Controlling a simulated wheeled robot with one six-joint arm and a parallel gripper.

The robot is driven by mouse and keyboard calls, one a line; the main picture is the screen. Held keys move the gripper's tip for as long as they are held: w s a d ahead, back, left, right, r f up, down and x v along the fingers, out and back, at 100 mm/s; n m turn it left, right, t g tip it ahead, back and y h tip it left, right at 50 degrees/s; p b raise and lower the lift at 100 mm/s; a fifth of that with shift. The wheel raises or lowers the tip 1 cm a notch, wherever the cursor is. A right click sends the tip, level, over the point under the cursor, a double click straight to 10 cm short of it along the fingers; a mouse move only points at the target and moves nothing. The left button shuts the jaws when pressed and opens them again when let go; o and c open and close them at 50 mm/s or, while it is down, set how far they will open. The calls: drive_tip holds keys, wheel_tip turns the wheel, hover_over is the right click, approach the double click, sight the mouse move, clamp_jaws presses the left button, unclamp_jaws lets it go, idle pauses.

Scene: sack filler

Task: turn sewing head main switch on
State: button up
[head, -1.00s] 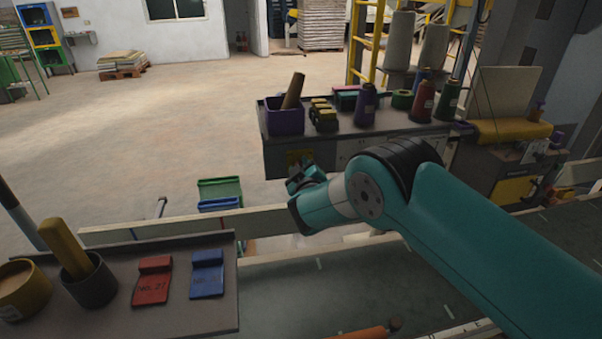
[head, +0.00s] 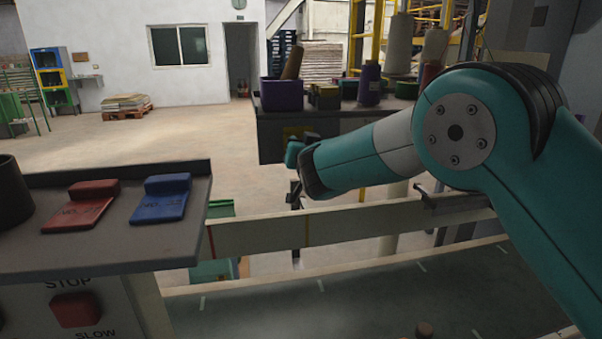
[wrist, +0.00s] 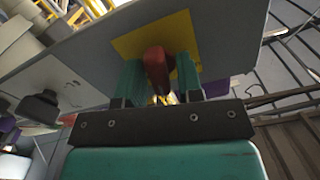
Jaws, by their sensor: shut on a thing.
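A red switch handle (wrist: 157,66) stands out from a yellow plate (wrist: 185,32) on a grey panel in the wrist view. My gripper (wrist: 160,82) has one teal finger on each side of the handle and is shut on it. In the head view my gripper (head: 292,155) is at the front of the far shelf unit, by the yellow plate (head: 296,133). The handle is hidden there behind my gripper, and any on or off marking cannot be read.
The far shelf (head: 345,115) carries a purple bin (head: 281,95) and thread cones above my gripper. A pale rail (head: 265,233) runs below my arm. A near shelf with a red tag (head: 82,206) and a blue tag (head: 160,198) is at left, above a red stop button (head: 76,309).

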drive_tip(key=m+b, duration=0.2)
drive_tip(key=b, duration=0.1)
drive_tip(key=f+m+b, duration=0.1)
drive_tip(key=m+b, duration=0.1)
drive_tip(key=b, duration=0.2)
drive_tip(key=m+b, duration=0.2)
drive_tip(key=b, duration=0.1)
drive_tip(key=shift+r, duration=0.3)
drive_tip(key=shift+r+m, duration=0.1)
drive_tip(key=shift+m, duration=0.3)
drive_tip(key=o, duration=0.6)
drive_tip(key=shift+d, duration=0.1)
drive_tip(key=b+v, duration=0.4)
drive_tip(key=v, duration=1.3)
drive_tip(key=shift+s+r, duration=0.1)
drive_tip(key=shift+s, duration=0.1)
